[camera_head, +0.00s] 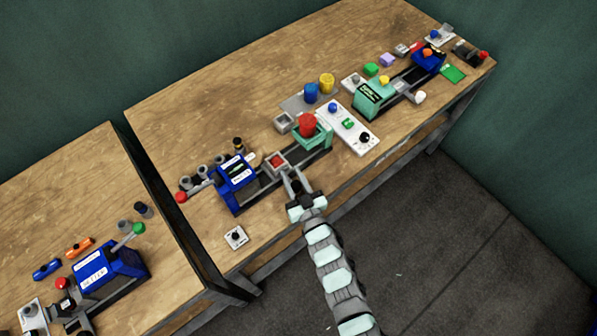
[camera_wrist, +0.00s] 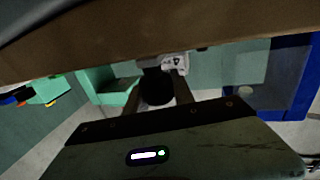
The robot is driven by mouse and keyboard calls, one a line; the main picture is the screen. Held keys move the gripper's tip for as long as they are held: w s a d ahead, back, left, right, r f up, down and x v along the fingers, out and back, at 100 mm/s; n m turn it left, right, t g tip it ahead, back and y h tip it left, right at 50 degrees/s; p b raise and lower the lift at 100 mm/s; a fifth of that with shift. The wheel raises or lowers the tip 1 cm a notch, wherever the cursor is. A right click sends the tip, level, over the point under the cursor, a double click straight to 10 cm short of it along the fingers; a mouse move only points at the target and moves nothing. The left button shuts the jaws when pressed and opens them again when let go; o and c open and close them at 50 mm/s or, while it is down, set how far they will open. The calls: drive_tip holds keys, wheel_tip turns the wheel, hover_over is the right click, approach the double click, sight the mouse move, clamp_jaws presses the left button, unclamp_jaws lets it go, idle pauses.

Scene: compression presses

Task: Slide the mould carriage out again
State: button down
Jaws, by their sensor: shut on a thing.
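The mould carriage (camera_head: 274,163) is a small grey block with a red insert on top. In the head view it sits on a dark rail between a blue press (camera_head: 236,181) and a green stand with a red top (camera_head: 307,129). It stands clear of the press, nearer its right side. My gripper (camera_head: 293,183) reaches in from the front. In the wrist view its fingers are closed around a dark round knob (camera_wrist: 157,88) in front of the grey carriage (camera_wrist: 174,63). The blue press also shows at right there (camera_wrist: 285,85). The fingers hide part of the knob.
A red-knobbed lever (camera_head: 182,196) projects left of the press. A small grey control box (camera_head: 236,238) lies near the table's front edge. A white button panel (camera_head: 347,125) and a green press (camera_head: 377,97) stand further right.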

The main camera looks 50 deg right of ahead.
drive_tip(key=shift+f, duration=0.1)
drive_tip(key=c, duration=1.1)
unclamp_jaws()
drive_tip(key=shift+o, duration=0.2)
drive_tip(key=v, duration=1)
drive_tip(key=shift+s, duration=0.35)
drive_tip(key=shift+a, duration=0.15)
